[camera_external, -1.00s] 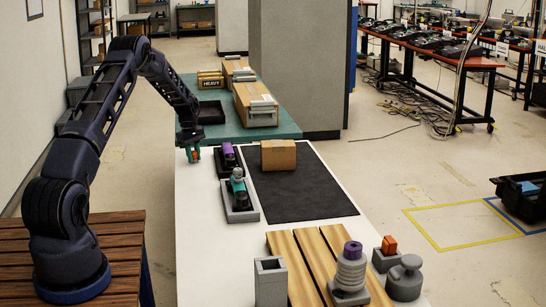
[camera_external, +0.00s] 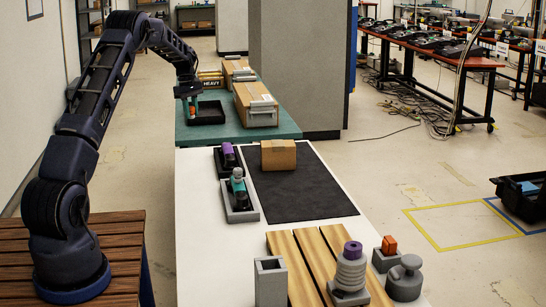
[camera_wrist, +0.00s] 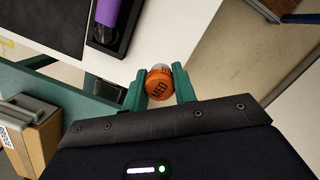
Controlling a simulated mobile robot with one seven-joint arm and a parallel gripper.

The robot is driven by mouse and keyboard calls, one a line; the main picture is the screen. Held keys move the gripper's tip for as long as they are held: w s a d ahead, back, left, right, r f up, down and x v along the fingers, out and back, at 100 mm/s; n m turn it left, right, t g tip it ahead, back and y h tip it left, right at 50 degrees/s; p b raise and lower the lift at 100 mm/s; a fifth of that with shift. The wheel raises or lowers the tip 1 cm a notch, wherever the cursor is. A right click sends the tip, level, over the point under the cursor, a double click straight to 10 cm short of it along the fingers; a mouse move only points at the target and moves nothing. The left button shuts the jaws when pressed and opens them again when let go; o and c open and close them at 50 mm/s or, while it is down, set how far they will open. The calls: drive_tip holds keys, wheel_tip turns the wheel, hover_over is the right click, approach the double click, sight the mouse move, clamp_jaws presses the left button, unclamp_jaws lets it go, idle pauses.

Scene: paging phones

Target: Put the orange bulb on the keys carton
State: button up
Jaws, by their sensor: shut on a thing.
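My gripper (camera_external: 193,106) is over the teal table at the back, above or beside the black tray. It is shut on the orange bulb. In the wrist view the orange bulb (camera_wrist: 159,86), with a pale top end and the dark letters MED, sits between the two teal fingers (camera_wrist: 160,90). In the outside view only a small orange spot of it shows. Several brown cartons are in view: one (camera_external: 278,155) on the black mat, two long ones (camera_external: 243,92) (camera_external: 231,68) on the teal table, and one marked HEAVY (camera_external: 210,84). No keys label is readable.
A black tray (camera_external: 214,117) lies on the teal table (camera_external: 233,131). On the white table, a purple item (camera_external: 228,150) and a teal item (camera_external: 238,184) stand in holders. Grey parts and an orange block (camera_external: 389,244) are at the front. A grey pillar (camera_external: 298,65) stands behind.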

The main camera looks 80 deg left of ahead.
drive_tip(key=shift+r, duration=0.45)
drive_tip(key=w+d+r, duration=0.3)
drive_tip(key=w, duration=0.4)
drive_tip(key=w+d+r, duration=0.3)
drive_tip(key=w, duration=0.5)
wheel_tip(320, 180, up, 4)
drive_tip(key=n, duration=0.1)
hover_over(273, 147)
drive_tip(key=f, duration=1.9)
drive_tip(key=shift+s+a, duration=0.15)
drive_tip(key=shift+a, duration=0.05)
drive_tip(key=shift+f, duration=0.1)
drive_tip(key=o, duration=1)
drive_tip(key=shift+c, duration=0.2)
wheel_tip(273, 147, up, 12)
drive_tip(key=s+a, duration=0.1)
drive_tip(key=shift+s+a, duration=0.15)
